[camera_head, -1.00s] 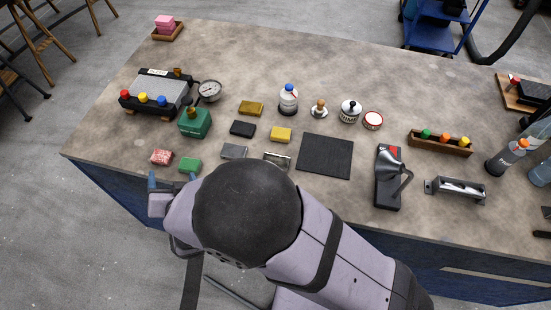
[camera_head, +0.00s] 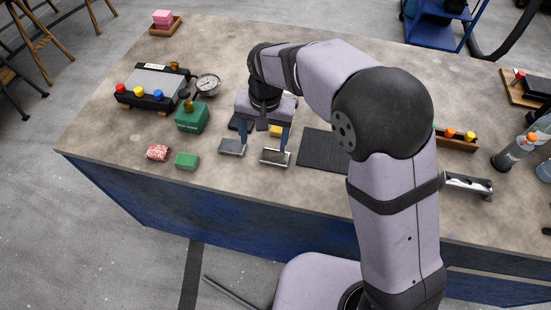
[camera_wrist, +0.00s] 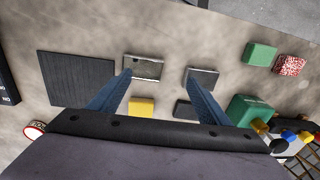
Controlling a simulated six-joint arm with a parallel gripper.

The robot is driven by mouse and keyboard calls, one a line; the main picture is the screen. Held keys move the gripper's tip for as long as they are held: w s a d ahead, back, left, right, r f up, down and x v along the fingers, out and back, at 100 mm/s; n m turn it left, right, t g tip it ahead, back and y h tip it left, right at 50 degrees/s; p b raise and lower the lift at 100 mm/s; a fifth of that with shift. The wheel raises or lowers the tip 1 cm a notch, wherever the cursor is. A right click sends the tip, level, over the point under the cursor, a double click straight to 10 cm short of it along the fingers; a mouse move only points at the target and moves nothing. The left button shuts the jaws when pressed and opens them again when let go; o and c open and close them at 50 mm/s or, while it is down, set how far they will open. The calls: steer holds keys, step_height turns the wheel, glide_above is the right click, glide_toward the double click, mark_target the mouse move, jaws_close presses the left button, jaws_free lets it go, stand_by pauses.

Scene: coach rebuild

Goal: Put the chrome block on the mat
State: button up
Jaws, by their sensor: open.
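The chrome block (camera_head: 274,160) is a shiny, flat block on the bench; it also shows in the wrist view (camera_wrist: 147,69). The mat (camera_head: 315,152) is a dark ribbed square to its right, bare where visible and partly hidden by my arm. In the wrist view the mat (camera_wrist: 72,80) lies left of the block and looks empty. My gripper (camera_head: 262,146) is open and empty, pointing down. In the wrist view one finger of my gripper (camera_wrist: 158,78) overlaps the chrome block's left end and the other overlaps a grey block. I cannot tell the fingertips' height above the bench.
The grey block (camera_head: 231,147) lies close left of the chrome block. A yellow block (camera_wrist: 141,106) and a black block (camera_wrist: 184,109) sit nearby. A green box (camera_head: 192,118), a green block (camera_head: 187,160) and a red speckled block (camera_head: 158,152) stand further left.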

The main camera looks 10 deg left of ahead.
mark_target(275, 156)
steer(key=d, duration=0.2)
steer(key=w+d, duration=0.1)
steer(key=shift+r+h, duration=0.4)
steer(key=shift+s+f+p, duration=0.1)
steer(key=shift+f+p, duration=0.9)
steer(key=shift+f, duration=0.75)
steer(key=shift+f+p, duration=0.65)
steer(key=shift+f, duration=1.3)
steer(key=c, duration=0.8)
steer(key=shift+c, duration=0.7)
